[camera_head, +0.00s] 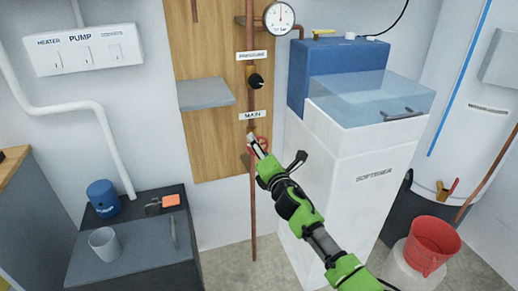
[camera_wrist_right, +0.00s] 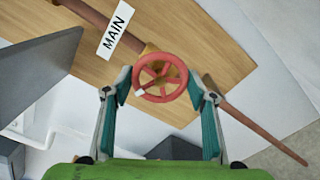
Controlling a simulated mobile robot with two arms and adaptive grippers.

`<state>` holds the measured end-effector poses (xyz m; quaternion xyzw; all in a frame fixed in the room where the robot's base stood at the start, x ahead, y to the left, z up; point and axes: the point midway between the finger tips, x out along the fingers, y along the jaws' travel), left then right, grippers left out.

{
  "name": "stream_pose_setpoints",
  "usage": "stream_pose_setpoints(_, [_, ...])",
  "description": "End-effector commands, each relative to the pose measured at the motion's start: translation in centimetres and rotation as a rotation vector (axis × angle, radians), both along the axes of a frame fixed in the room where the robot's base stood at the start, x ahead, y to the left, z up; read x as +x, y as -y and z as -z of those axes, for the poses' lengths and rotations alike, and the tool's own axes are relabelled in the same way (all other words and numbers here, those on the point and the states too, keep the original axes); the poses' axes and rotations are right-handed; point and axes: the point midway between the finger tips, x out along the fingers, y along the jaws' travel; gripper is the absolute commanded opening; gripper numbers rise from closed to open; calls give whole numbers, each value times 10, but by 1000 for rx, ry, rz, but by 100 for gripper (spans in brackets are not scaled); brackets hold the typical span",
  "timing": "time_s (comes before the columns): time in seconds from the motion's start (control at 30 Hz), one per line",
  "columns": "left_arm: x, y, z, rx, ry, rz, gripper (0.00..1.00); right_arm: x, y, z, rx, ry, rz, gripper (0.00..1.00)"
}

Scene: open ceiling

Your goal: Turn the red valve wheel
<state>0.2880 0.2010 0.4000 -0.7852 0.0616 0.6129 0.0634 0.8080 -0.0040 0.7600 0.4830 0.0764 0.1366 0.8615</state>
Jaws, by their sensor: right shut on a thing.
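The red valve wheel (camera_head: 263,142) sits on the copper pipe (camera_head: 252,207) just below the MAIN label (camera_head: 253,115). It is small and partly hidden by my right gripper (camera_head: 256,147) in the head view. In the right wrist view the spoked red wheel (camera_wrist_right: 161,57) lies between the two fingers of my right gripper (camera_wrist_right: 161,90), one at each side of its rim. The gripper is shut on the wheel. A small pale mark shows on the wheel's lower left rim. My left gripper is not in view.
A black knob (camera_head: 256,81) and a pressure gauge (camera_head: 280,18) are above on the pipe. A grey shelf (camera_head: 206,93) juts out to the left. A white softener cabinet (camera_head: 345,180) stands close on the right. A red bucket (camera_head: 432,246) stands further right.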

Motion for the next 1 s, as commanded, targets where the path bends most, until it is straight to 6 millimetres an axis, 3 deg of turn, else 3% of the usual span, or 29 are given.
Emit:
stream_pose_setpoints(0.27, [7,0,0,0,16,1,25,0,0,0,253,-83,0,30])
stream_pose_setpoints(0.57, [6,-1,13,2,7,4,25,0,0,0,524,-172,1,30])
stream_pose_setpoints(1.0, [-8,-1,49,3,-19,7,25,0,0,-1,922,-301,2,30])
